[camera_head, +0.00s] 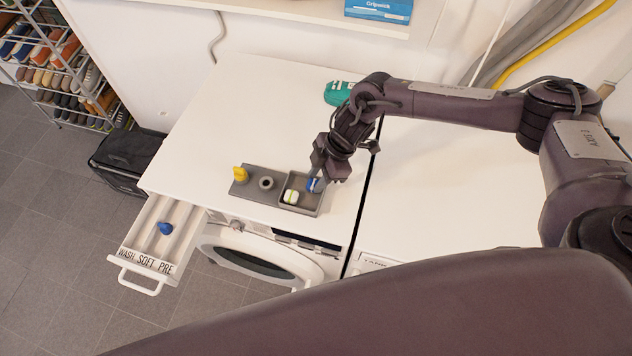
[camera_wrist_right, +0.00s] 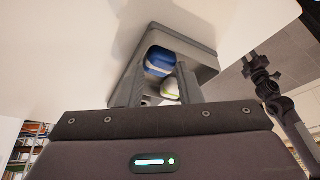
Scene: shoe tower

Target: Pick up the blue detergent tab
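The blue detergent tab (camera_head: 314,185), blue with a white band, sits in the right part of a grey tray (camera_head: 303,208) on the white machine top. A white and yellow-green tab (camera_head: 291,196) lies beside it. In the right wrist view the blue tab (camera_wrist_right: 160,62) shows between and beyond the fingertips, with the pale tab (camera_wrist_right: 170,90) nearer. My right gripper (camera_head: 317,177) points down at the blue tab. Its fingers (camera_wrist_right: 160,72) are apart, with a gap visible on both sides of the tab; contact is not clear. My left gripper is not in the head view.
An open drawer (camera_head: 150,262) marked WASH SOFT PRE holds a blue piece (camera_head: 166,229). A green item (camera_head: 338,93) lies behind the arm. The machine top's left back is clear.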

